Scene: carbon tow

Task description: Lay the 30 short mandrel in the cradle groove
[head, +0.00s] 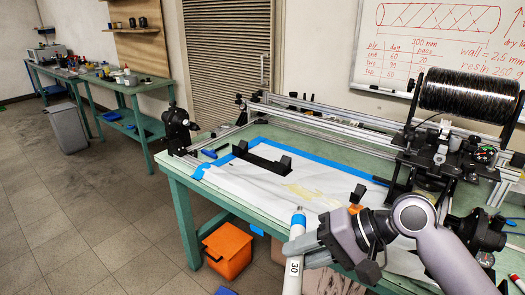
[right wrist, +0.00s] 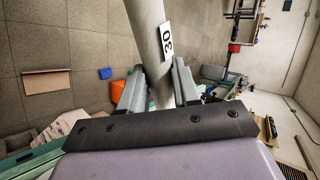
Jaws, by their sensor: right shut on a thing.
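The short mandrel, a pale grey tube with a white "30" label, shows in the head view (head: 294,246) and the right wrist view (right wrist: 150,40). My right gripper (head: 308,247) is shut on it; in the wrist view its two fingers (right wrist: 158,92) flank the tube. The mandrel is held at the table's front edge, looking steeply tilted in the head view. A long black piece with raised end blocks, seemingly the cradle (head: 262,159), lies on the white sheet farther back and left. Its groove is too small to make out. My left gripper is not in view.
The green table (head: 190,172) carries a white sheet (head: 315,182) edged with blue tape. A small black block (head: 357,194) stands on it. Metal rails (head: 320,120) run along the back; a winding carriage with a black spool (head: 468,92) is at right. An orange bin (head: 228,250) stands below.

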